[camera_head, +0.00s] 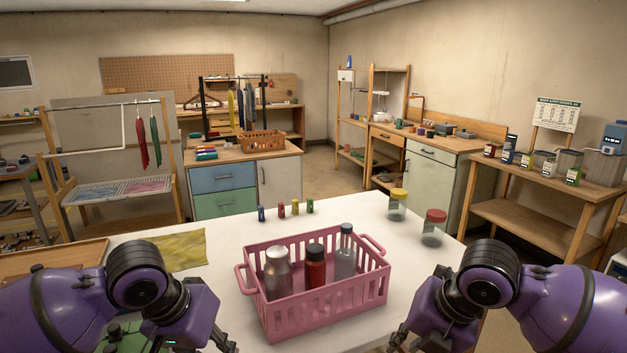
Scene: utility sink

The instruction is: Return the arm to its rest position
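My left arm comes in at the bottom left, with its gripper (222,340) low beside the left side of a pink basket (325,313). My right arm comes in at the bottom right, with its gripper (399,337) low beside the basket's right side. Both grippers are apart from the basket. Their fingers are small, dark and partly cut off by the lower edge, so I cannot tell whether they are open or shut. The basket stands on the white table and holds a clear jar (277,272), a dark red bottle (315,268) and a clear bottle (345,255).
A yellow cloth (180,250) lies at the table's left. Several small coloured vials (282,209) stand behind the basket. A yellow-lidded jar (397,204) and a red-lidded jar (433,229) stand at the right. The white tabletop (225,235) is bare around the basket.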

